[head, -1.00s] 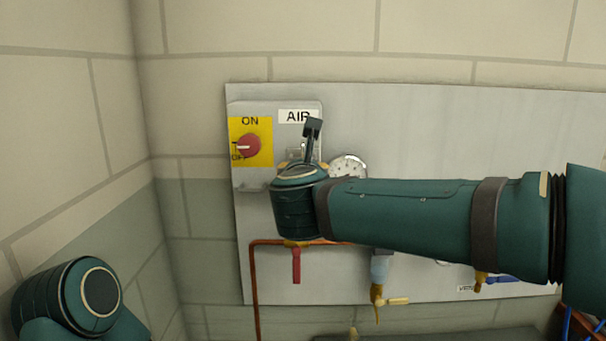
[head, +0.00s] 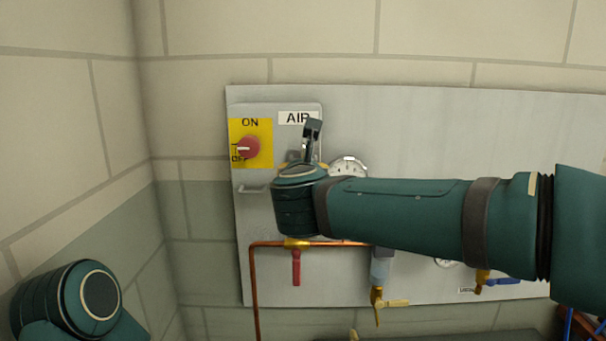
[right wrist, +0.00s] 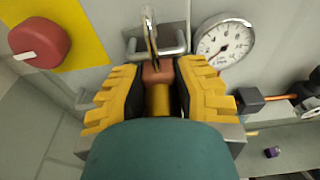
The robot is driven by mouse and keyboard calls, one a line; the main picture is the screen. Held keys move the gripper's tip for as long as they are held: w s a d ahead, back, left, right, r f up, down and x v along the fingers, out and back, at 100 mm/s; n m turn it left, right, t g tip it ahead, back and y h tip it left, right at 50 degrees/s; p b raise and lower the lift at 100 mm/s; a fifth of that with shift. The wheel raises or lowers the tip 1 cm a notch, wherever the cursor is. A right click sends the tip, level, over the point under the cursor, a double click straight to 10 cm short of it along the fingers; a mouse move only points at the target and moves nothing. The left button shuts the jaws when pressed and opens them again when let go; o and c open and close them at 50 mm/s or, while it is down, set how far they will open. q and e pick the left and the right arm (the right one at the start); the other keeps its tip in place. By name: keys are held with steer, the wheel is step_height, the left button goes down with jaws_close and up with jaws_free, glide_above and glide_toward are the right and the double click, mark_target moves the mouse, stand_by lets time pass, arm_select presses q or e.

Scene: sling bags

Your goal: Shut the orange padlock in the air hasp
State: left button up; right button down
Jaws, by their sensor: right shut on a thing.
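In the right wrist view, my right gripper (right wrist: 158,92) is shut on the orange padlock (right wrist: 157,73), with one yellow ridged finger on each side of its body. The padlock's metal shackle (right wrist: 150,32) points away from the gripper and crosses the grey bar of the hasp (right wrist: 176,47). I cannot tell whether the shackle is fully seated in the body. In the head view my right wrist hides the padlock and most of the gripper, below the AIR label (head: 297,118). My left gripper is out of view; only a left arm link shows at lower left.
A red knob (head: 248,147) on a yellow ON/OFF plate is left of the hasp. A round gauge (right wrist: 224,43) is close on the right. Copper pipe (head: 254,290), a red-handled valve (head: 296,268) and a brass tap (head: 377,303) are below. A wall corner is at left.

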steer(key=shift+f, duration=0.1)
stand_by(0.3)
steer(key=c, duration=0.8)
jaws_free()
steer(key=shift+o, duration=0.2)
steer(key=o, duration=0.7)
steer(key=shift+o, duration=0.2)
steer(key=shift+s, duration=0.1)
steer(key=s+b, duration=0.2)
steer(key=s, duration=0.4)
steer(key=shift+s+b, duration=0.3)
steer(key=shift+s, duration=0.1)
